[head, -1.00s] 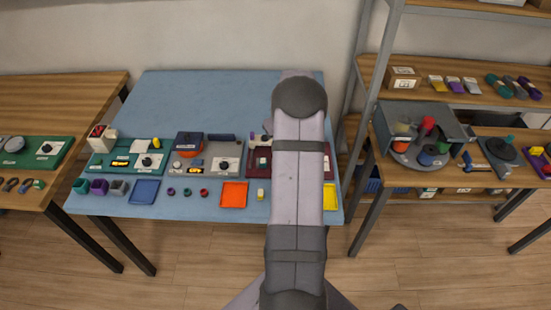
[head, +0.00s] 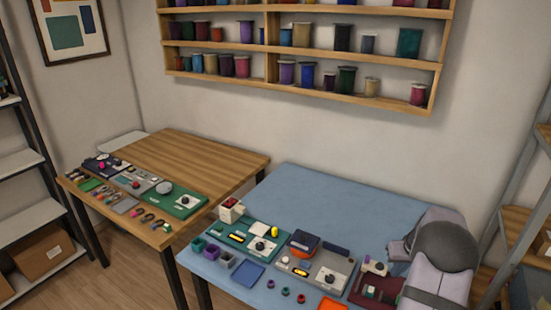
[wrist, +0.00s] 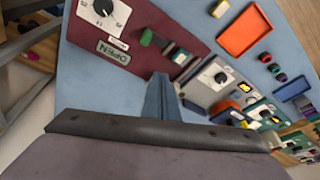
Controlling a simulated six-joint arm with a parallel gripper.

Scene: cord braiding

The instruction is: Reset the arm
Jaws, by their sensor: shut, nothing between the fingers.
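My arm (head: 436,262) shows at the right of the head view, over the right part of the blue table (head: 330,200). In the wrist view my gripper (wrist: 160,92) is shut and empty, its narrow fingers together. It points at the table beside the maroon board (wrist: 135,50), which carries a dial and an OPEN label. A grey board (wrist: 207,92) with a dial lies to the right of the fingers. Nothing hangs from the fingers. How high they are above the table I cannot tell.
An orange tray (wrist: 245,32) and several small coloured rings lie near the boards. A green board (head: 248,238) sits further left. A wooden table (head: 190,155) stands to the left, and a spool shelf (head: 300,50) hangs on the wall. The back of the blue table is clear.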

